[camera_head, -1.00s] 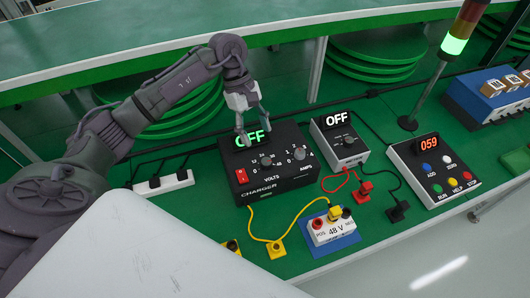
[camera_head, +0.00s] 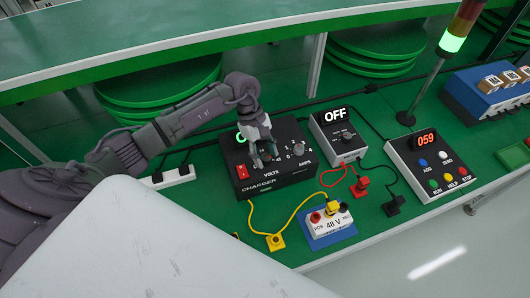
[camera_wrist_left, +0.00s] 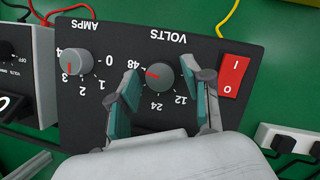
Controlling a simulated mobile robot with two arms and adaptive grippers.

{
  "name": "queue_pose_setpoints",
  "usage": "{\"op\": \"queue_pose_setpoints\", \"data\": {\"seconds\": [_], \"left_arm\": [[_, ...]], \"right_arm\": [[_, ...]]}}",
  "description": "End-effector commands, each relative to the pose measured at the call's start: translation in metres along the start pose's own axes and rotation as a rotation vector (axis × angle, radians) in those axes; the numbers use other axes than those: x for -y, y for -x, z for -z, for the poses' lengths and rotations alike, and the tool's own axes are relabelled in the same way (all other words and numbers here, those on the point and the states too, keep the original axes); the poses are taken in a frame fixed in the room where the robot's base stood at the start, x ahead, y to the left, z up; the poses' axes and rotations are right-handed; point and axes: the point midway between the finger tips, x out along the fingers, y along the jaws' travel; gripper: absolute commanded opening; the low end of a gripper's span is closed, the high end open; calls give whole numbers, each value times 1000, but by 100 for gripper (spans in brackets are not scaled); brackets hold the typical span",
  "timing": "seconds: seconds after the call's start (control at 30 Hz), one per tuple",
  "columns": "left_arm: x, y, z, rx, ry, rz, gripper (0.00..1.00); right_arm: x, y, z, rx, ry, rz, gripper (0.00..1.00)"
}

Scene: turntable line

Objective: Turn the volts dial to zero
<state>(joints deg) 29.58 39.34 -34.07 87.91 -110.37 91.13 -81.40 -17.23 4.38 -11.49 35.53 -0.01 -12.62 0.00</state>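The black charger (camera_head: 285,178) stands on the green bench. Its volts dial is largely hidden by my left gripper in the head view. In the left wrist view, upside down, the grey volts dial (camera_wrist_left: 160,76) shows clearly, its red mark toward 48. My left gripper (camera_head: 264,164) points down at the panel. Its fingers (camera_wrist_left: 171,76) are open, one on each side of the volts dial, with visible gaps; I cannot tell their height over the panel. My right gripper is not in view.
Beside the volts dial are the amps dial (camera_wrist_left: 78,62), its mark near 3, and the red rocker switch (camera_wrist_left: 233,76). A smaller box (camera_head: 339,136) reading OFF stands to the right. Yellow (camera_head: 300,212) and red cables run in front. A power strip (camera_head: 170,177) lies left.

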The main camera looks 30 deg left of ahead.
Motion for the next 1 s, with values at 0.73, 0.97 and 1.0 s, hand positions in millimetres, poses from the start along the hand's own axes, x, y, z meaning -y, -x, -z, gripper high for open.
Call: {"op": "queue_pose_setpoints", "data": {"seconds": [0.73,0.97,1.0], "left_arm": [[2,-2,2,-2,128,-53,1],[2,-2,2,-2,309,-130,1],[3,-3,2,-3,344,-143,1]], "right_arm": [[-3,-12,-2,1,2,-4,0],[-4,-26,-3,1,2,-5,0],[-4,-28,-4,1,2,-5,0]]}}
